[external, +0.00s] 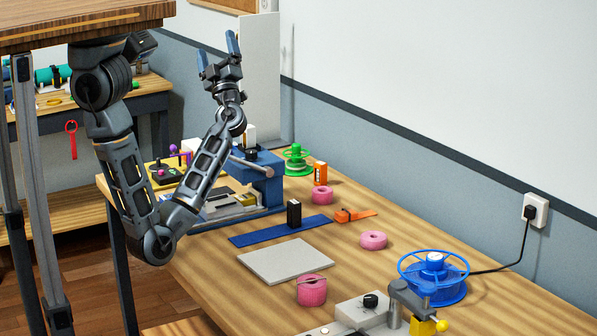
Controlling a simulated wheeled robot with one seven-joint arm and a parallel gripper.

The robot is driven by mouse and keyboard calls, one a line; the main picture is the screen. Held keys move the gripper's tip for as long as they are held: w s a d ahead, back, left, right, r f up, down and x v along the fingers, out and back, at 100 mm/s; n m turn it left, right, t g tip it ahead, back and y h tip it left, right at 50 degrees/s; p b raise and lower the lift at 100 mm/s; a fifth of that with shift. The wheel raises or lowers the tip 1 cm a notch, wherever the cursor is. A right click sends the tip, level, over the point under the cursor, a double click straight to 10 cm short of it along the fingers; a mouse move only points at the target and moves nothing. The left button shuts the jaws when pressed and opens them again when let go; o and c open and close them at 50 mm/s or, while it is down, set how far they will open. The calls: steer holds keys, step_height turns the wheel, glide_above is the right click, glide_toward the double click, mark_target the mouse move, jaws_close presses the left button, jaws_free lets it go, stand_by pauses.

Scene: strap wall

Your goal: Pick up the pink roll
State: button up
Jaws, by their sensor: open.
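Three pink rolls are on the wooden table in the external view. One pink roll (312,290) stands near the front, right of a grey plate, and looks taller than the others. A second pink roll (373,240) lies flat in the middle right. A third pink roll (322,195) lies farther back, in front of an orange block. My gripper (218,56) is raised high above the far end of the table, with its fingers pointing up. It is open and empty, well apart from every roll.
A grey plate (286,261), a blue strap (280,231) with a black block (294,213), and an orange piece (354,215) lie mid-table. A blue reel (434,278) stands right, a green reel (297,160) at the back. A blue machine (262,180) stands near my arm.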

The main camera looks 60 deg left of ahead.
steer(key=w+f+n+g+h+b, duration=0.15)
steer(key=w+f+g+h, duration=0.25)
steer(key=f+h, duration=0.8)
steer(key=m+g+h+b, duration=0.1)
steer(key=m+h, duration=0.7)
steer(key=h, duration=0.8)
glide_above(311, 281)
steer(key=a, duration=0.1)
steer(key=shift+n, duration=0.25)
step_height(311, 281, down, 24)
steer(key=shift+a+r, duration=0.1)
steer(key=shift+a, duration=0.05)
steer(key=shift+s+d+f, duration=0.1)
steer(key=shift+d+f, duration=0.1)
steer(key=shift+f, duration=0.05)
steer(key=f, duration=0.2)
steer(key=f+p, duration=0.1)
steer(key=f, duration=0.1)
steer(key=f+p, duration=0.1)
steer(key=f, duration=0.2)
steer(key=shift+w+d+f, duration=0.1)
steer(key=shift+w+d, duration=0.1)
steer(key=shift+d, duration=0.2)
